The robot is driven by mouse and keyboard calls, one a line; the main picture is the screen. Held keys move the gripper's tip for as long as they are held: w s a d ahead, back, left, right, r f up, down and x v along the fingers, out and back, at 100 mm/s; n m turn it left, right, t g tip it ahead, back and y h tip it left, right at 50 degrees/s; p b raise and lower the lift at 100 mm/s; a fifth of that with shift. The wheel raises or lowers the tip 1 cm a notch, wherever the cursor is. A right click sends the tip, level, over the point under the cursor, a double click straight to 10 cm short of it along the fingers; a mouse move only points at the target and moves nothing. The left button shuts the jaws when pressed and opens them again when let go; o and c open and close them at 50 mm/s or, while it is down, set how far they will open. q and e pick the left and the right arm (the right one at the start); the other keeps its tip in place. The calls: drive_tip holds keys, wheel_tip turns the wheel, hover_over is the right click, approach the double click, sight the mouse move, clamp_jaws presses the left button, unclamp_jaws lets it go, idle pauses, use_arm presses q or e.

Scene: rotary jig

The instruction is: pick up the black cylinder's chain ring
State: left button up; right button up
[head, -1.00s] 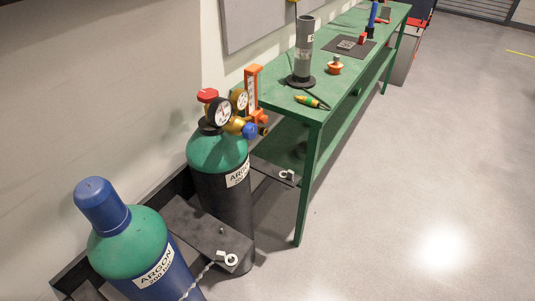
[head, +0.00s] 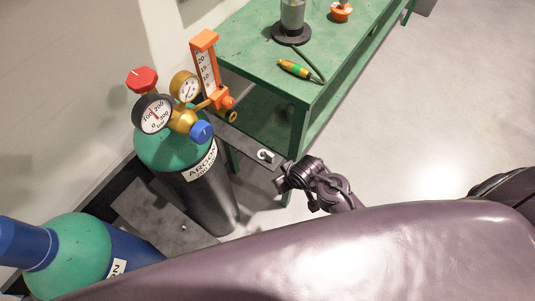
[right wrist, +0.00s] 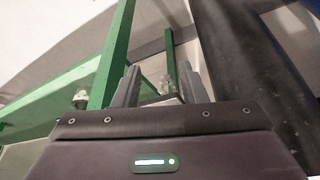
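The black cylinder (head: 205,195) stands upright with a green shoulder and a white argon label. A small pale ring (head: 265,155) sits on the dark bracket to its right, below the table. My right gripper (head: 281,183) is just right of and below this ring in the head view; its tips are too small to judge there. In the right wrist view my right gripper (right wrist: 158,84) has its fingers apart, with a small pale piece beyond them that I cannot clearly make out. The dark cylinder wall (right wrist: 245,65) is to the right. My left gripper is out of view.
The green table (head: 255,75) and its leg (head: 298,135) stand close to my right gripper. A gauge regulator (head: 170,115) tops the black cylinder. A blue cylinder (head: 130,250) with a green shoulder is at lower left. My arm hides much of the lower head view.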

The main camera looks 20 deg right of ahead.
sight(270, 154)
drive_tip(key=shift+w+a+r+n+t+y, duration=0.85)
drive_tip(key=shift+w+a+r+n, duration=1.55)
drive_tip(key=shift+r, duration=3.4)
drive_tip(key=shift+m+g, duration=0.5)
drive_tip(key=shift+g, duration=0.45)
drive_tip(key=d, duration=0.1)
drive_tip(key=d+f, duration=0.1)
drive_tip(key=w+d+f, duration=0.1)
drive_tip(key=d, duration=0.1)
drive_tip(key=shift+d+f, duration=0.1)
drive_tip(key=shift+f, duration=0.1)
drive_tip(key=x, duration=0.2)
drive_tip(key=b+x, duration=0.1)
drive_tip(key=x, duration=0.4)
drive_tip(key=shift+w+a+b, duration=0.1)
drive_tip(key=shift+a+b, duration=0.25)
drive_tip(key=shift+b, duration=0.05)
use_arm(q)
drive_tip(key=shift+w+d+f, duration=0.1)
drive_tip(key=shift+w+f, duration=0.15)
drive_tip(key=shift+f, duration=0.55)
use_arm(e)
clamp_jaws()
